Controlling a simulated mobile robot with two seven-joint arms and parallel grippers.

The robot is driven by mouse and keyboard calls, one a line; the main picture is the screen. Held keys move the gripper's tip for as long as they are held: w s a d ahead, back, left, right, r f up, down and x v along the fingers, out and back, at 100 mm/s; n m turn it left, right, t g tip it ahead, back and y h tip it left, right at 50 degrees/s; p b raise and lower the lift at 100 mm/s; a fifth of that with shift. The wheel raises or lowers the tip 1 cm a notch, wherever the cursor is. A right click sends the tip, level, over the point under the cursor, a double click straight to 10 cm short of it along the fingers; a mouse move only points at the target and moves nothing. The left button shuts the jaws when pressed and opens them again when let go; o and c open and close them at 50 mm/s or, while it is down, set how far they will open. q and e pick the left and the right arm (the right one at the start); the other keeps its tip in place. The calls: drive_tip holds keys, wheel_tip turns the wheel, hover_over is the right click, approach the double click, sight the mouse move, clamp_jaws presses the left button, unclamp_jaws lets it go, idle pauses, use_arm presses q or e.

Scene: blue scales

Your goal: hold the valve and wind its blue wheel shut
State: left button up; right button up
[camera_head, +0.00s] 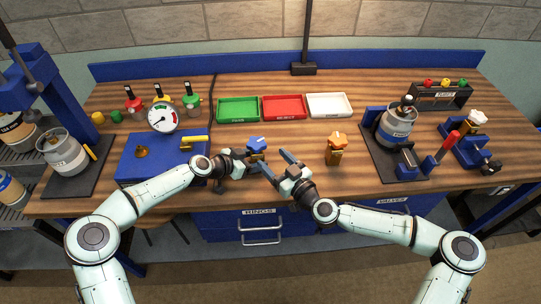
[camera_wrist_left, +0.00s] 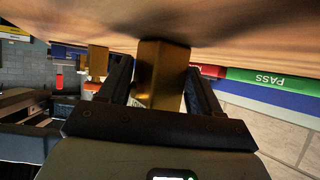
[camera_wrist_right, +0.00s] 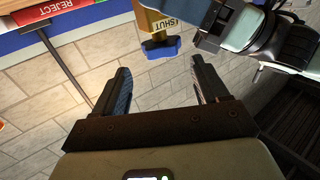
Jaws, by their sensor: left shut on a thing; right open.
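The valve with the blue wheel (camera_head: 257,142) is near the front middle of the bench. My left gripper (camera_head: 251,159) is shut on its brass body (camera_wrist_left: 160,75) from the left. The valve's base is close to the wooden top; I cannot tell whether it touches. In the right wrist view the blue wheel (camera_wrist_right: 162,47) and a label reading SHUT (camera_wrist_right: 157,20) show beyond my fingers. My right gripper (camera_head: 275,163) is open and empty just right of the valve, apart from the wheel, with its fingers pointing toward it.
A second valve with an orange wheel (camera_head: 336,146) stands to the right. Green (camera_head: 238,121), red (camera_head: 284,118) and white (camera_head: 330,116) trays lie behind. A blue gauge stand (camera_head: 135,172) is at left, a gas canister (camera_head: 396,124) at right. Bare wood lies between valve and trays.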

drive_tip(key=w+d+r+n+g+y, duration=0.3)
drive_tip(key=w+r+n+g+y, duration=0.1)
drive_tip(key=r+n+g+y, duration=0.35)
approach(261, 143)
drive_tip(key=x, duration=0.2)
drive_tip(key=shift+g+h, duration=0.25)
drive_tip(key=shift+g, duration=0.2)
drive_tip(key=x, duration=0.8)
drive_tip(key=shift+d, duration=0.1)
drive_tip(key=c, duration=0.8)
